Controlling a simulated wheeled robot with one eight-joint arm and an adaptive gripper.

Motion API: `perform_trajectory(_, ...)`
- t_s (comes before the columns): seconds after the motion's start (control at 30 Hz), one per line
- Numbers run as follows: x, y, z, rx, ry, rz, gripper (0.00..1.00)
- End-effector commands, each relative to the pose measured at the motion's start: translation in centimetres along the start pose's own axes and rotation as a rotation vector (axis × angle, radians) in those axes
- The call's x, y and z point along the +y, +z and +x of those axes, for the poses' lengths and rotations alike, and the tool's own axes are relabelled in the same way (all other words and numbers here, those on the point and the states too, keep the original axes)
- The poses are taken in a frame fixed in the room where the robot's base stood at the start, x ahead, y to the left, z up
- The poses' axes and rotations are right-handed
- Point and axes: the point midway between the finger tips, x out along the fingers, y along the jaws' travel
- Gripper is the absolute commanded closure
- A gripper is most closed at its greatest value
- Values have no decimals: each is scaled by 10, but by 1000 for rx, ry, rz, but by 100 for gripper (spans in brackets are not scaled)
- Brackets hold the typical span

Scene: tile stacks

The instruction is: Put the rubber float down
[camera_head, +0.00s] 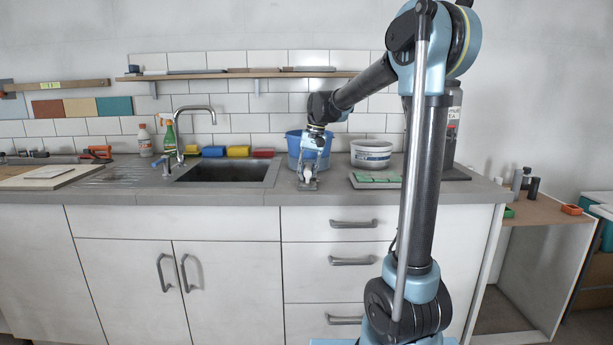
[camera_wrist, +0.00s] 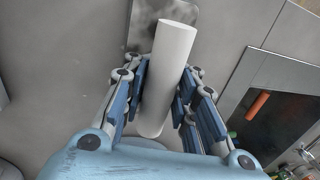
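The rubber float (camera_head: 309,187) has a grey plate and a white handle. In the head view it is at the counter's front part, just right of the sink, with its plate at or very near the countertop; I cannot tell if it touches. My gripper (camera_head: 308,172) is above it, pointing down. In the wrist view the white handle (camera_wrist: 166,75) lies between the two blue fingers of my gripper (camera_wrist: 165,78), which close on its sides. Part of the grey plate (camera_wrist: 150,18) shows beyond the handle; the rest is hidden.
A blue bucket (camera_head: 294,148) stands behind my gripper, and a white tub (camera_head: 371,153) is to its right. A board with green tiles (camera_head: 375,180) lies right of the float. The sink (camera_head: 228,172) is to the left. The counter's front edge (camera_head: 330,196) is close.

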Motion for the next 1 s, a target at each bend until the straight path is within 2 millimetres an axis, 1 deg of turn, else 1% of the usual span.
perform_trajectory(0.37,1,0,0,0,1,1,59)
perform_trajectory(0.47,0,0,-3,0,1,1,59)
perform_trajectory(0.53,0,0,-8,0,1,1,59)
perform_trajectory(0.67,1,0,-26,0,1,2,59)
perform_trajectory(1.0,0,0,-90,0,1,1,59)
